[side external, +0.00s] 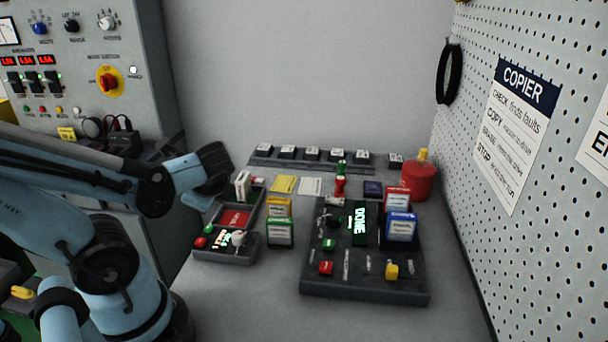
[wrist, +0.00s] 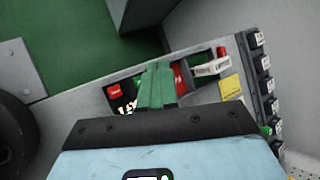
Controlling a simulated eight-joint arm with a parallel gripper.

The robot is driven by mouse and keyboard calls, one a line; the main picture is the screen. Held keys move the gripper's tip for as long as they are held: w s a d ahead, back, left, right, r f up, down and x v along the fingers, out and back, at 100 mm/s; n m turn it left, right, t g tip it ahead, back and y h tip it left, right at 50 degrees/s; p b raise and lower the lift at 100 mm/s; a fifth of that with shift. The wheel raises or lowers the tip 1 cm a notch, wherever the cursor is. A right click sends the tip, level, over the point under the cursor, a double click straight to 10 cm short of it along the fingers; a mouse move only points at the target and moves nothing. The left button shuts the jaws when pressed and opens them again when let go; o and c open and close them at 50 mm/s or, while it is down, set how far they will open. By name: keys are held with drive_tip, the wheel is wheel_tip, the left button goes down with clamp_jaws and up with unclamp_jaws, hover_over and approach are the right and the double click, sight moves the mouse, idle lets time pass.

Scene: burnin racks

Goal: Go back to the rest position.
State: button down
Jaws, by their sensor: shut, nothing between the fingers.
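My gripper (wrist: 158,72) shows in the wrist view as two green fingers pressed together, with nothing between them. In the side external view, the dark end of my arm hangs at the left of the bench, above and beside the small dark tray (side external: 226,255). The fingertips are not clear there. In the wrist view the fingers cover part of that tray, which holds a red block and small buttons.
A dark copier board (side external: 365,290) with a lit DONE display (side external: 360,222) and coloured cartridges stands at centre right. A red canister (side external: 417,183) is behind it. A row of black blocks lines the back rack (side external: 312,162). A pegboard wall (side external: 540,215) bounds the right; an instrument cabinet (side external: 85,60) stands left.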

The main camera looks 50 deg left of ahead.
drive_tip(key=w+d+r+n+t+h, duration=0.3)
drive_tip(key=w+d+n+t+h, duration=0.3)
drive_tip(key=d, duration=1)
drive_tip(key=w+n+h, duration=0.3)
drive_tip(key=w, duration=0.1)
drive_tip(key=shift+w+n+t, duration=0.3)
drive_tip(key=shift+t, duration=0.1)
drive_tip(key=shift+r, duration=0.1)
drive_tip(key=s+a+r+n+g, duration=0.2)
drive_tip(key=s+a+n+g, duration=0.1)
drive_tip(key=a, duration=0.5)
drive_tip(key=s+a+r+n+g, duration=0.2)
drive_tip(key=s+a+n+g, duration=0.2)
drive_tip(key=a, duration=0.5)
drive_tip(key=s+n, duration=0.2)
drive_tip(key=s, duration=0.1)
drive_tip(key=shift+s+r, duration=0.2)
drive_tip(key=shift+r, duration=0.05)
